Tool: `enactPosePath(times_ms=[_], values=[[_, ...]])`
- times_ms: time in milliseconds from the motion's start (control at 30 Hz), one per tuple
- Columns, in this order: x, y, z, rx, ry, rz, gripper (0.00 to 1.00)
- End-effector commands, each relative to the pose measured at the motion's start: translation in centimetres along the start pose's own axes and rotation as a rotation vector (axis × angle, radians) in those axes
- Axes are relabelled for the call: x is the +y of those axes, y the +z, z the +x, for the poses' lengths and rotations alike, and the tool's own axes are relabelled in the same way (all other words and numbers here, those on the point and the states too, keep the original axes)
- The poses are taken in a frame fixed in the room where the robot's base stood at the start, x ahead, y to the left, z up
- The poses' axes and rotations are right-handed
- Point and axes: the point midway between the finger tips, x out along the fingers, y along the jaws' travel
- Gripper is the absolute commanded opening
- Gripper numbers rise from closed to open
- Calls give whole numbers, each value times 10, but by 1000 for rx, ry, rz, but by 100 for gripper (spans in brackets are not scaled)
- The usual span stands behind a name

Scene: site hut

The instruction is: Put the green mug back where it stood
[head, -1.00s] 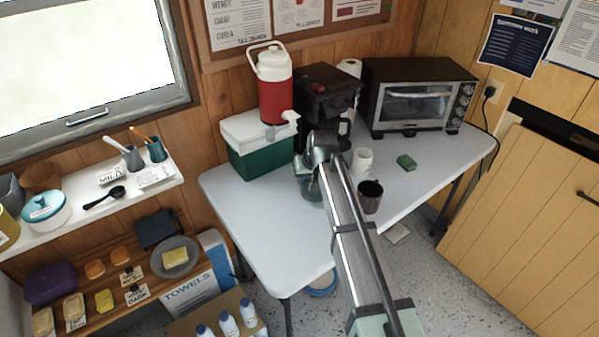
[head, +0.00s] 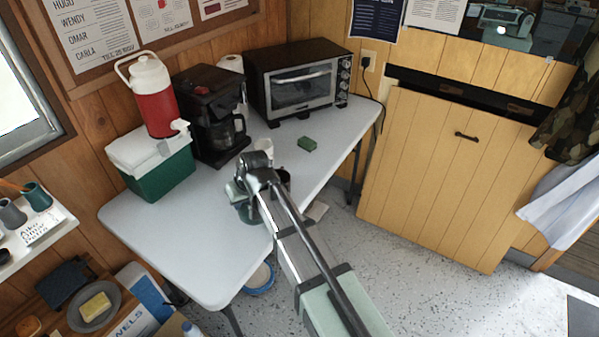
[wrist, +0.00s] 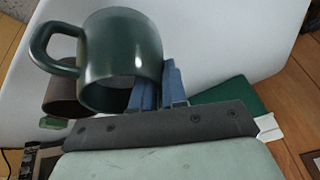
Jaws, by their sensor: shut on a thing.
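The green mug (wrist: 122,60) fills the upper left of the wrist view, its handle to the left. The blue fingers of my gripper (wrist: 158,88) are shut on its side. In the head view the mug (head: 246,213) is partly hidden by my gripper (head: 250,185), over the front part of the white table (head: 165,225). I cannot tell how far above the tabletop it is.
A dark mug (head: 284,178) is close to the right of my gripper, partly hidden; a white mug (head: 264,146) stands behind. The coffee maker (head: 208,120), toaster oven (head: 300,85), cooler (head: 160,175) and green sponge (head: 307,144) line the back. The table's left front is clear.

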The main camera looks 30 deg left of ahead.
Motion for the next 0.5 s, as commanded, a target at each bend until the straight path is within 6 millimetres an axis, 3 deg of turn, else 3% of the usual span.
enactPosePath(times_ms=[500], values=[[136,72,-60,28,83,199,0]])
